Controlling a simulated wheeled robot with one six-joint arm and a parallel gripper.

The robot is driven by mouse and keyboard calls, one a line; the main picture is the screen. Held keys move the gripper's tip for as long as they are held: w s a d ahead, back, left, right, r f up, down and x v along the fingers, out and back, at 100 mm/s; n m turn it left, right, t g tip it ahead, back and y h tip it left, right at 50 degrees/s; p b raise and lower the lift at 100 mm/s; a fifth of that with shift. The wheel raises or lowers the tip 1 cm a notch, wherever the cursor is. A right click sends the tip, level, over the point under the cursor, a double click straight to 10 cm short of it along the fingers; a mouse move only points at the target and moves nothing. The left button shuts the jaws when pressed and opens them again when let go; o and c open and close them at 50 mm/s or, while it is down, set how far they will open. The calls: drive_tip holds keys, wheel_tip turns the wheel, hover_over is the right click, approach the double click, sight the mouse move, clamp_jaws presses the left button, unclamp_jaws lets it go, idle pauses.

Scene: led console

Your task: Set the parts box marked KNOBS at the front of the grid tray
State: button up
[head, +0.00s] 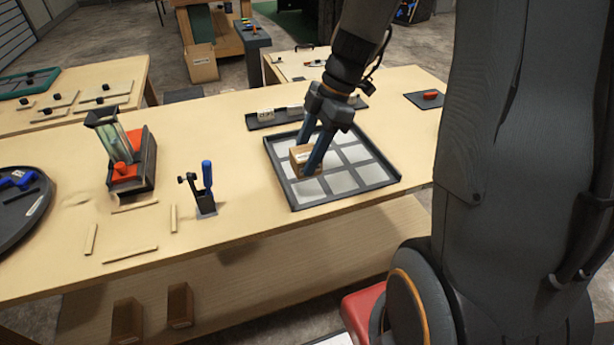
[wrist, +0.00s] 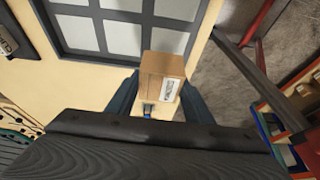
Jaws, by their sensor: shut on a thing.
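A small brown cardboard parts box (head: 301,157) is held between the blue fingers of my gripper (head: 314,160). In the head view it is over the left front part of the grid tray (head: 289,194), a dark-rimmed tray with pale square cells. In the wrist view the box (wrist: 163,68) sits between the two fingertips (wrist: 158,95), with a white label on its face. The label's writing is too small to read. I cannot tell whether the box touches the tray. The grid tray (wrist: 109,57) also shows behind the box in the wrist view.
A dark narrow tray (head: 268,121) with small boxes lies behind the grid tray. A dark stand with a blue-handled tool (head: 206,190) is to the left. An orange and black device with a clear column (head: 135,165) stands further left. Bare table lies between tool and tray.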

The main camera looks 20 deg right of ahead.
drive_tip(key=shift+f+p, duration=0.45)
drive_tip(key=shift+f, duration=2.7)
drive_tip(key=shift+f, duration=0.15)
drive_tip(key=o, duration=1.1)
